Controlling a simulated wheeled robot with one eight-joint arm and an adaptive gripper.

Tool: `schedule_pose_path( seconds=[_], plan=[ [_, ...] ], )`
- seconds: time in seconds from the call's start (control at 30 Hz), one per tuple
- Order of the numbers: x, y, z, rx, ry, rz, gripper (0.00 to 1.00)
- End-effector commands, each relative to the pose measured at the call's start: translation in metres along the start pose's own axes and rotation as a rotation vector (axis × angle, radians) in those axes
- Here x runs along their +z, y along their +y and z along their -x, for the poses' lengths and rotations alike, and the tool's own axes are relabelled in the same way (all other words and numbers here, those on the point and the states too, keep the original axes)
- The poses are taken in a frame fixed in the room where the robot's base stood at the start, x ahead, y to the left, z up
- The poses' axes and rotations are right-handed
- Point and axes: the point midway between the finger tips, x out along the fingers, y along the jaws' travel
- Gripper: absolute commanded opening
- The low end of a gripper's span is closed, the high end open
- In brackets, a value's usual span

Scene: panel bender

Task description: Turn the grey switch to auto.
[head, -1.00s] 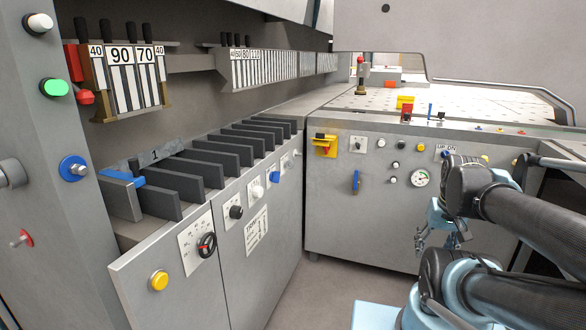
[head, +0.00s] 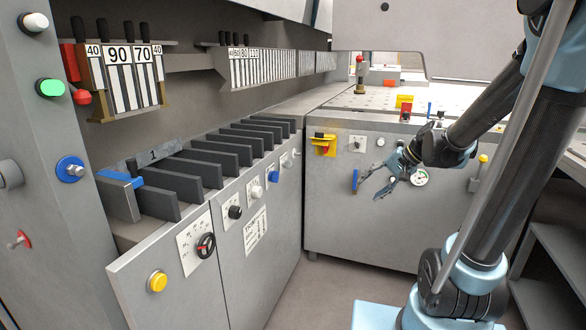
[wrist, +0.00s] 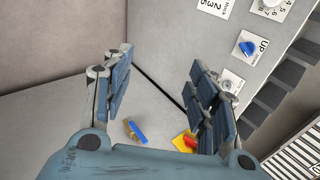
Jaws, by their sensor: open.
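A small grey knob on a white plate (wrist: 229,82) sits past the blue knob in the wrist view, and its plate shows in the head view (head: 286,162). A larger grey knob (head: 9,174) sits on the left pillar. No "auto" lettering is readable, so I cannot tell which is the grey switch. My gripper (head: 368,188) is open and empty before the right-hand cabinet, pointing left. In the wrist view my gripper (wrist: 161,60) has its fingers spread, with the small grey knob beyond the right finger.
The left cabinet (head: 277,245) carries a black knob (head: 235,212), a white knob (head: 257,192) and a blue knob (head: 273,176). The right cabinet (head: 330,215) has a yellow-red switch (head: 324,145) and a blue handle (head: 355,180) near my gripper. The floor between is clear.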

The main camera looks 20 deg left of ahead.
Motion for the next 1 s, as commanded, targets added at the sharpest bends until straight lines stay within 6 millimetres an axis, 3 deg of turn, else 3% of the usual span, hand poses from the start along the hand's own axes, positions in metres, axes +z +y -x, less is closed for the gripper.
schedule_pose_path(
  seconds=[0.5,1.0],
  plan=[
    [-0.081,-0.079,-0.067,-0.329,-0.109,-0.173,0.53],
    [-0.139,-0.119,-0.139,-0.630,-0.261,-0.348,0.53]
  ],
)
